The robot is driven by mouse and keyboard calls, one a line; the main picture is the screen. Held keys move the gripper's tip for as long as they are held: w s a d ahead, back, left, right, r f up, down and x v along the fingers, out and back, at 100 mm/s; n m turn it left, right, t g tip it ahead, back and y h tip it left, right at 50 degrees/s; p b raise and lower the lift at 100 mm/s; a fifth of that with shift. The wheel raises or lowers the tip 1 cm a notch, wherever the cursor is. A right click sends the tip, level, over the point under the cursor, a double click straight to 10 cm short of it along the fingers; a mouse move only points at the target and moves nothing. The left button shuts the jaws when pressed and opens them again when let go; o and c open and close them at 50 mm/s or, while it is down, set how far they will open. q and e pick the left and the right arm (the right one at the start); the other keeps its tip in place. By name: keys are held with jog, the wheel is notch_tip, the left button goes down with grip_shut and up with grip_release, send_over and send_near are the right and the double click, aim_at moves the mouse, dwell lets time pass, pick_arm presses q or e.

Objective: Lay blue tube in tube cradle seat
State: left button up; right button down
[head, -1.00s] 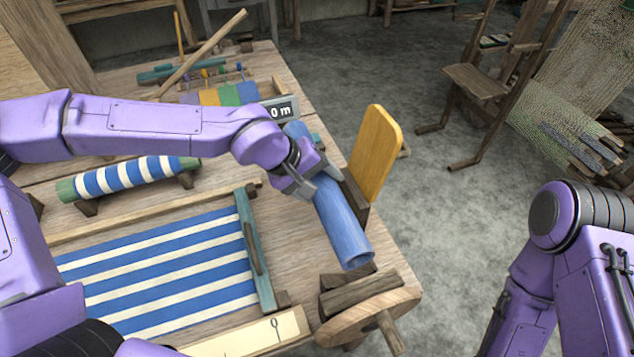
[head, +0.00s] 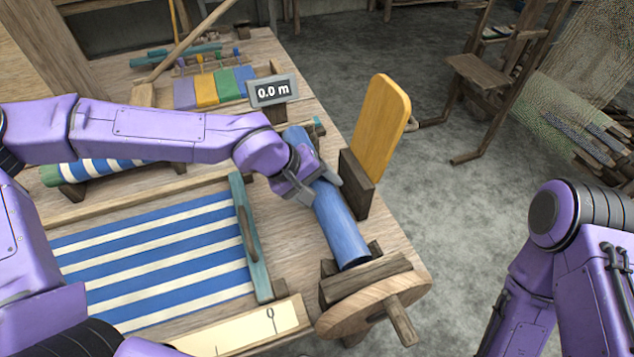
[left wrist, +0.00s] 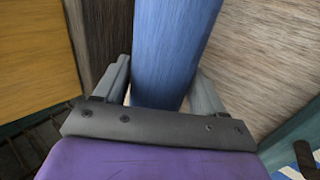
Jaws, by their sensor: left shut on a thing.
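The blue tube (head: 342,228) lies slanted along the right side of the wooden table. My left gripper (head: 315,190) is shut around its middle, and the left wrist view shows the tube (left wrist: 172,50) between the two fingers (left wrist: 160,92). The tube's near end sits between dark wooden blocks (head: 328,268) that look like the cradle seat, just behind a wooden crank wheel. I cannot tell whether the tube touches the seat, and its far part is partly hidden by my gripper. My right gripper is outside the view.
A yellow board (head: 380,130) stands in a dark block close right of the tube. The crank wheel (head: 375,300) is at the near end. A striped cloth (head: 150,260) and a teal bar (head: 250,235) lie left. A "0.0 m" display (head: 272,92) stands behind.

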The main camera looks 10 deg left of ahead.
pick_arm(q)
jog(key=o, duration=1.4)
jog(key=shift+s+r, duration=0.1)
jog(key=shift+r, duration=0.05)
jog(key=p+v, duration=0.1)
jog(key=v, duration=0.9)
jog(key=shift+s+a+r+p, duration=0.1)
jog(key=shift+a+r+p, duration=0.05)
jog(key=shift+p, duration=0.15)
